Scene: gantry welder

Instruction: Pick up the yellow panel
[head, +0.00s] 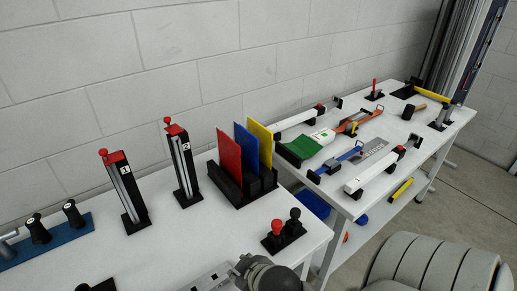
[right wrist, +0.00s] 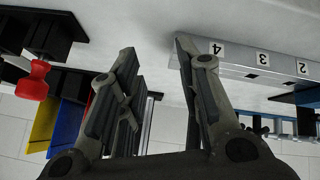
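The yellow panel (head: 261,144) stands upright in a black slotted holder (head: 228,187), at the right end of a row with a blue panel (head: 246,148) and a red panel (head: 228,155). The yellow panel also shows in the right wrist view (right wrist: 43,128), at the left, beside the blue panel. My right gripper (right wrist: 155,50) is open, with nothing between its fingers. It is apart from the panels. Part of my right arm shows at the bottom of the head view, in front of the holder. My left gripper is not in view.
A base with red and black knobs (head: 284,232) stands in front of the holder. Two numbered black posts (head: 124,192) (head: 183,165) stand to its left. A numbered metal strip (right wrist: 265,62) lies near my right gripper. A second table (head: 345,207) with tools stands right.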

